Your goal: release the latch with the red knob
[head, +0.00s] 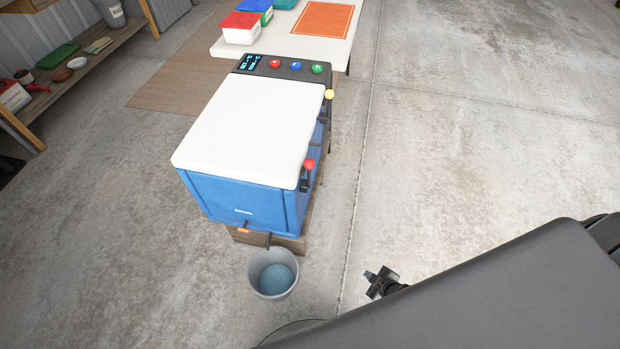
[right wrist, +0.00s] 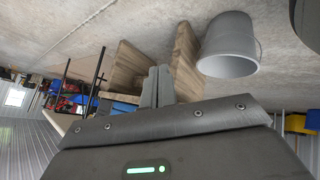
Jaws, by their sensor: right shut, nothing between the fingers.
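The red knob (head: 309,165) tops a dark latch lever on the right side of a blue machine (head: 240,204) with a white lid (head: 250,125). The lid lies shut. A second latch with a yellow knob (head: 329,95) stands farther back on the same side. My right gripper (head: 380,281) is shut and empty, in front of and to the right of the machine, well apart from the red knob. Its closed fingers also show in the right wrist view (right wrist: 157,87), where neither knob can be made out. My left gripper is out of view.
A grey bucket (head: 273,274) stands on the floor before the machine, below its spout. Behind is a white table (head: 283,48) with coloured bins. A wooden shelf (head: 75,77) is at the left. The concrete floor right of the machine is clear.

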